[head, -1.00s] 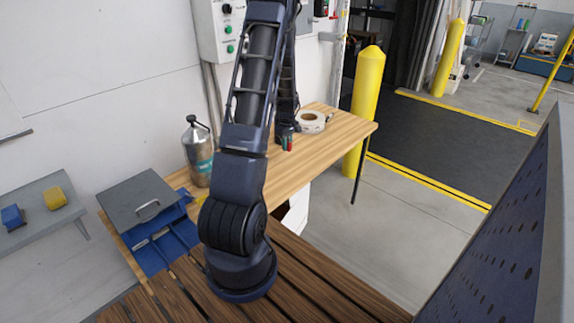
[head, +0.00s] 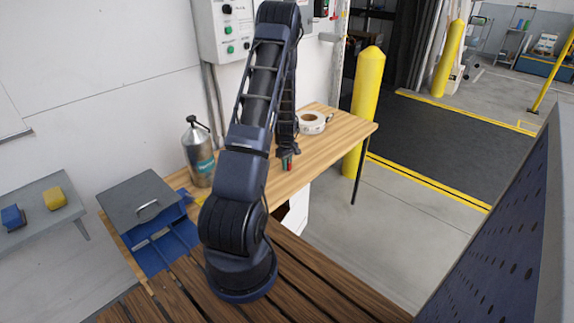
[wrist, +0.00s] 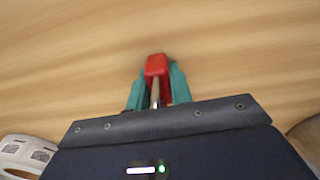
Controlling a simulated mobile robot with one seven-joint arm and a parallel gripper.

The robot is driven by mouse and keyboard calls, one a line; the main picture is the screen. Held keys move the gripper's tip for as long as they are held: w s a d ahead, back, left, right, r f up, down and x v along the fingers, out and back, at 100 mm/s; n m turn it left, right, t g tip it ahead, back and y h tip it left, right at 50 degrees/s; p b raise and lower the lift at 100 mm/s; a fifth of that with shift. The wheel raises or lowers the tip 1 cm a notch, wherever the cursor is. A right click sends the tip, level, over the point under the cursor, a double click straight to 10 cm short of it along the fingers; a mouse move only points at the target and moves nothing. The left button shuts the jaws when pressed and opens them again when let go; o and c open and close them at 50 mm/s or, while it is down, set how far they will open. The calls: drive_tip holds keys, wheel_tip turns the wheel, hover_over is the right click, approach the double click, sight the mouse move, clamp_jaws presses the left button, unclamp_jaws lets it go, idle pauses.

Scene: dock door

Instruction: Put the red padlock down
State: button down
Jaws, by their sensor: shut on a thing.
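The red padlock (wrist: 157,66) is between the teal fingertips of my gripper (wrist: 158,88) in the wrist view. Its red body points away from the gripper and its metal shackle lies between the fingers. My gripper (head: 287,163) is shut on it, pointing down over the wooden workbench (head: 335,140) in the head view. The padlock shows there only as a small red patch (head: 290,161). Bare wood grain fills the wrist view behind the padlock. I cannot tell whether the padlock touches the bench top.
A white tape roll (head: 312,122) lies behind my gripper, and a metal flask (head: 198,152) stands to its left. A blue compartment box (head: 165,245) with a grey lid (head: 140,200) is at lower left. A yellow post (head: 367,85) stands beyond the bench. Bench right of my gripper is clear.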

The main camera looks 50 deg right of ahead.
drive_tip(key=shift+f, duration=0.15)
drive_tip(key=c, duration=1.3)
unclamp_jaws()
drive_tip(key=shift+o, duration=0.2)
wheel_tip(320, 180, up, 12)
drive_tip(key=shift+r, duration=0.25)
